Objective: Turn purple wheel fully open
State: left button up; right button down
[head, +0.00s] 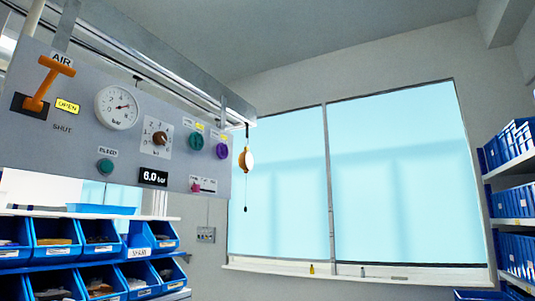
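The purple wheel (222,151) is a small round knob near the right end of a grey control panel (75,150), high on the left of the head view. A teal wheel (196,141) of similar size sits just left of it. Small yellow and white labels are above both wheels, too small to read. How far the purple wheel is turned cannot be told. Neither of my grippers is in view, and nothing touches the purple wheel.
The panel also carries an orange AIR lever (45,85), a gauge (117,107), a brown selector knob (159,138) and a teal BLEED knob (105,166). An orange pull-cord pulley (246,158) hangs at its right end. Blue bins (55,240) stand below. Shelves are at right.

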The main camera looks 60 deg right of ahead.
aim_at(222, 148)
jog(key=z, duration=1.5)
jog(key=i+l+u, duration=0.1)
jog(key=l+u, duration=0.25)
jog(key=i+l+u, duration=0.1)
jog(key=l+u, duration=0.45)
jog(key=l, duration=0.8)
jog(key=l+u, duration=0.2)
jog(key=l, duration=2.7)
jog(key=i, duration=0.05)
